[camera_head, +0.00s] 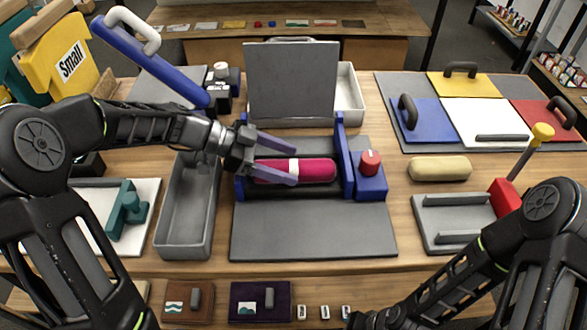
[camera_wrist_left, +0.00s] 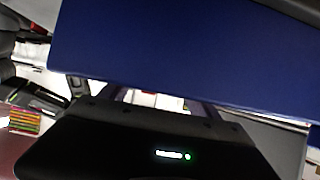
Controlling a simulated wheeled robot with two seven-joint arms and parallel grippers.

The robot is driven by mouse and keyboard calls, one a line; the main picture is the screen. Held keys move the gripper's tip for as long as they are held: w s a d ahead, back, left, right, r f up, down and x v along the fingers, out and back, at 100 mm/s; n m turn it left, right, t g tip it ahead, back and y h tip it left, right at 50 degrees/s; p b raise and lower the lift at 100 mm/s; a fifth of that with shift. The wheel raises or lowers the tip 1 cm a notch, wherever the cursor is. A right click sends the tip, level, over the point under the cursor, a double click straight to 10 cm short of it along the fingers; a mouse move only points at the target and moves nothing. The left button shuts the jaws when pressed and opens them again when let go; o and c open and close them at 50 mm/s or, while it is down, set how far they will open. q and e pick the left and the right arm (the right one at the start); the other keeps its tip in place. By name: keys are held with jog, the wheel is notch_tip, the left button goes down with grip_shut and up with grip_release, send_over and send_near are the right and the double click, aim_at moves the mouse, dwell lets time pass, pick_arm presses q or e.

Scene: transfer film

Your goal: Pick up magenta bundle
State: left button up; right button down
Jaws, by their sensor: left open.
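The magenta bundle (camera_head: 318,171), a roll with a white band, lies crosswise between two blue side plates of a holder (camera_head: 345,165) at mid-table. My left gripper (camera_head: 296,167) is open, coming in from the left over the left blue plate. One finger is on the far side of the bundle and the other overlaps its near side; contact cannot be told. In the left wrist view a large blue surface (camera_wrist_left: 180,55) fills the upper part and the bundle cannot be made out. My right arm is at the lower right; its fingers are not visible.
A grey upright panel (camera_head: 292,80) stands behind the holder. A grey tray (camera_head: 187,215) is at its left. A red knob (camera_head: 370,160) on a blue block and a beige roll (camera_head: 440,168) are at its right. A bare grey mat (camera_head: 312,232) lies in front.

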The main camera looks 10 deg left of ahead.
aim_at(284, 165)
dwell(0.3)
pick_arm(q)
grip_shut()
dwell(0.6)
jog(key=shift+r, duration=0.1)
jog(key=shift+s+r+b, duration=0.2)
jog(key=shift+r+b, duration=0.1)
jog(key=shift+b, duration=0.25)
notch_tip(284, 165, up, 6)
jog(key=shift+r+b, duration=0.25)
jog(key=shift+b, duration=0.45)
jog(key=s+d+b, duration=0.2)
jog(key=s, duration=0.7)
jog(key=s+d+b, duration=0.3)
jog(key=s, duration=0.7)
